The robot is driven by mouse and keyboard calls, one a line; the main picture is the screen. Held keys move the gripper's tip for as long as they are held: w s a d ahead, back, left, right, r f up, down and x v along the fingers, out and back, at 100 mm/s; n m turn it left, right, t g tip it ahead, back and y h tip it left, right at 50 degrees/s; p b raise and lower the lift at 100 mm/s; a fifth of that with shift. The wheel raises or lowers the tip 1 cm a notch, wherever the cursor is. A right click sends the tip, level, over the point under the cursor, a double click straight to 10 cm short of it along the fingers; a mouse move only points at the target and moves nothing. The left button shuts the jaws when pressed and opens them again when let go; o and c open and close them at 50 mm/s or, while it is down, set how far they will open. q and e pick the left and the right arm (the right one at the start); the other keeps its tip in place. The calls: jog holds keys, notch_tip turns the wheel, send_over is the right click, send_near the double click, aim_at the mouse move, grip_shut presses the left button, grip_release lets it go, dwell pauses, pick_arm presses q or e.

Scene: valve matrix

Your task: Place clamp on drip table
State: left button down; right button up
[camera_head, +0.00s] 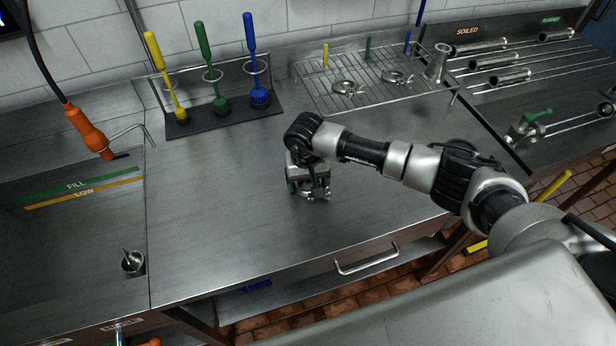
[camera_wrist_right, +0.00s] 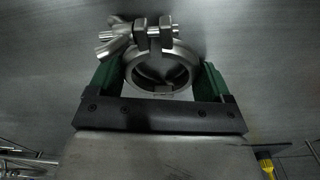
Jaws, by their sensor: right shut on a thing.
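My right gripper (camera_head: 309,184) points down at the steel worktop, near its middle. In the right wrist view its two green fingers (camera_wrist_right: 158,74) stand on either side of a steel ring clamp (camera_wrist_right: 161,48) and are shut on it. The clamp's bolt and wing nut are on the ring's upper side in that view. In the head view the clamp (camera_head: 318,193) shows partly below the gripper, low over or on the steel worktop (camera_head: 220,220); I cannot tell whether it touches. My left gripper is not in view.
A wire rack (camera_head: 372,92) with two similar clamps (camera_head: 346,88) and a steel fitting (camera_head: 438,64) stands at the back right. Yellow, green and blue brushes (camera_head: 220,104) stand in a holder at the back left. A sink (camera_head: 70,220) lies left. The worktop around the gripper is clear.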

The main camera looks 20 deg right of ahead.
jog(key=shift+f, duration=0.15)
jog(key=o, duration=0.9)
jog(key=shift+c, duration=0.2)
jog(key=shift+r, duration=0.35)
notch_tip(320, 180, up, 12)
jog(key=b, duration=0.4)
jog(key=shift+a+f, duration=0.15)
jog(key=shift+a, duration=0.05)
